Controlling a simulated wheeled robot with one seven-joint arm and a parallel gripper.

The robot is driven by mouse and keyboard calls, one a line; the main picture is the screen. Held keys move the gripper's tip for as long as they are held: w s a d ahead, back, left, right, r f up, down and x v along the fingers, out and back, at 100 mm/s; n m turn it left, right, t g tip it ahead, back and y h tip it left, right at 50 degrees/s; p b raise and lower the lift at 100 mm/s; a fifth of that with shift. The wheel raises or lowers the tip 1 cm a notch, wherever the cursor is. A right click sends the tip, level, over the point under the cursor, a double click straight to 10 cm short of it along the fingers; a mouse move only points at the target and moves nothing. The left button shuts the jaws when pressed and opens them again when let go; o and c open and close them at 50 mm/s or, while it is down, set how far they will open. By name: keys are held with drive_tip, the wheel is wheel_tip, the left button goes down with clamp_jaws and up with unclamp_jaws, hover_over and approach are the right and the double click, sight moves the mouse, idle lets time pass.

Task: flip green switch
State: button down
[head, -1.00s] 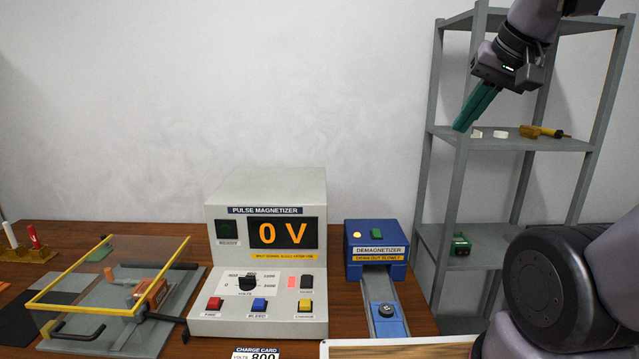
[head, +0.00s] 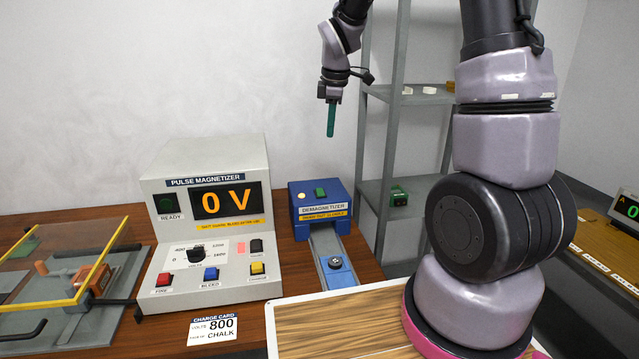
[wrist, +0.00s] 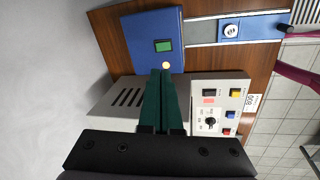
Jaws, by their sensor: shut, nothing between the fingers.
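The green switch (head: 320,192) is on top of the blue demagnetizer box (head: 335,197), beside a small pale lit lamp. In the wrist view the green switch (wrist: 163,45) lies on the blue box, ahead of and just above my fingertips in the picture. My gripper (head: 330,134) has green fingers pointing down, above and apart from the box. In the wrist view my gripper (wrist: 160,72) has its two fingers together with nothing between them. The fingertips appear next to the lamp (wrist: 166,65) in that view.
The pulse magnetizer (head: 210,225) stands left of the demagnetizer and reads 0 V. A slide track with a blue carriage (head: 336,268) runs from the box's front. A grey shelf (head: 410,94) stands behind right. A clear hinged cover (head: 70,270) is at far left.

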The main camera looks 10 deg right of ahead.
wheel_tip(320, 180, down, 5)
drive_tip(key=w+a+n, duration=0.2)
drive_tip(key=n, duration=0.1)
approach(321, 189)
drive_tip(key=shift+g, duration=0.3)
drive_tip(key=f, duration=0.2)
drive_tip(key=w+f, duration=0.1)
drive_tip(key=f, duration=0.3)
drive_tip(key=shift+w+a+f, duration=0.15)
drive_tip(key=shift+w+f, duration=0.1)
drive_tip(key=shift+f, duration=0.1)
